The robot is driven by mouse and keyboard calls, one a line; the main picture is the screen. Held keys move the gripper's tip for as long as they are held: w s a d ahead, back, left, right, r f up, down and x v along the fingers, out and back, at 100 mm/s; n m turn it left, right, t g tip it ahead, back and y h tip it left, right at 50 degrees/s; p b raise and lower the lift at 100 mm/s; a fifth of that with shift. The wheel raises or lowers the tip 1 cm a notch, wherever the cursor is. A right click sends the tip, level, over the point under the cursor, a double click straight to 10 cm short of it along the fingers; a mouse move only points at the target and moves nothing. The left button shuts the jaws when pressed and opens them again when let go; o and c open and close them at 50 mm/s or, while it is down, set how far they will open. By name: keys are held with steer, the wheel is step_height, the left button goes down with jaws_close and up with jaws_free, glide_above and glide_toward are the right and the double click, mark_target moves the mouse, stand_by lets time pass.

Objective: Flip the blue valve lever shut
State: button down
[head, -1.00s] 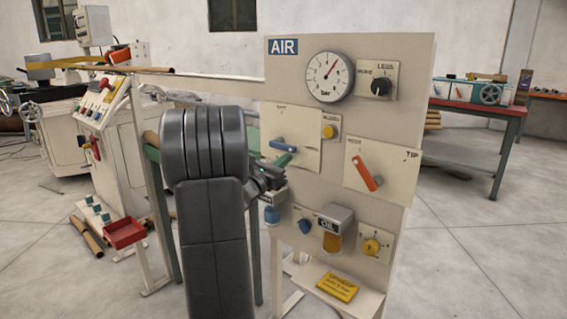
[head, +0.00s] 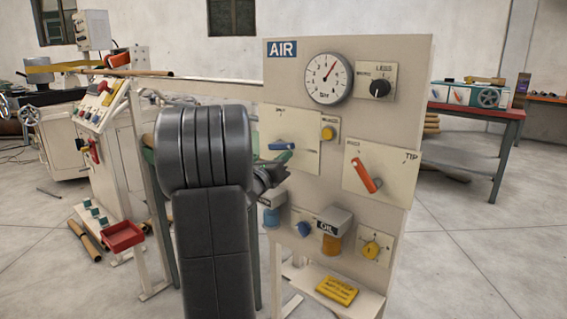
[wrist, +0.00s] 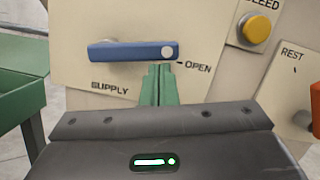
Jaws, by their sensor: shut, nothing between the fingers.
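The blue valve lever (wrist: 132,51) lies nearly level on the supply plate (wrist: 90,75) in the wrist view. In the head view the lever (head: 281,145) shows on the left of the air panel. My gripper (wrist: 160,68) is shut and empty, its green fingers together. In the head view my gripper (head: 286,155) is partly hidden by my arm.
A yellow bleed button (wrist: 257,29) is right of the lever. An orange lever (head: 367,176), a gauge (head: 328,78) and an oil unit (head: 333,228) share the panel. A green frame (wrist: 25,100) stands at the left in the wrist view.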

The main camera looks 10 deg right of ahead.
step_height(320, 180, up, 3)
steer(key=n+y+p, duration=0.1)
steer(key=n, duration=0.3)
steer(key=shift+f+n+t+p, duration=0.1)
steer(key=shift+n+t+p, duration=0.2)
steer(key=shift+t+p, duration=0.1)
steer(key=w+a+r+n+y+p, duration=0.2)
steer(key=w+r+n+y+p, duration=0.1)
steer(key=n+p, duration=0.8)
steer(key=shift+a+r+p, duration=0.2)
steer(key=shift+r+p, duration=0.2)
steer(key=shift+r, duration=0.45)
steer(key=shift+w, duration=0.1)
